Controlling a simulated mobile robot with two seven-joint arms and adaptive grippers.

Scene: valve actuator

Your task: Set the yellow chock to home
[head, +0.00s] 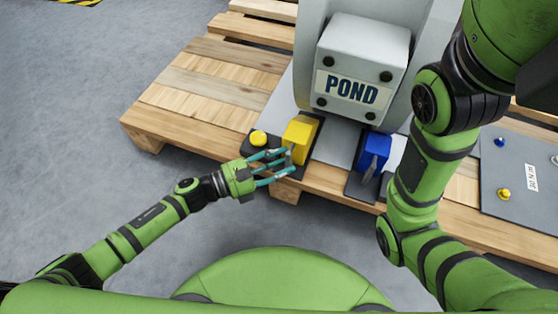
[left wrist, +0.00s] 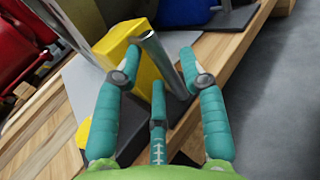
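The yellow chock (head: 300,134) is a yellow block on a dark plate at the pallet's front edge, below the white box marked POND. It also shows in the left wrist view (left wrist: 114,46), with a grey metal bar (left wrist: 160,62) sticking out from it. My left gripper (head: 281,161) is at the front of the chock. Its teal fingers are spread apart, with the bar between them in the left wrist view (left wrist: 162,66). I cannot tell if any finger touches the bar. My right gripper is out of view; only my right arm shows.
A yellow button (head: 258,138) sits on a dark base left of the chock. A blue chock (head: 375,150) with a grey bar stands to the right. A grey panel (head: 520,195) with small knobs lies far right. The wooden pallet (head: 190,105) is bare at left.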

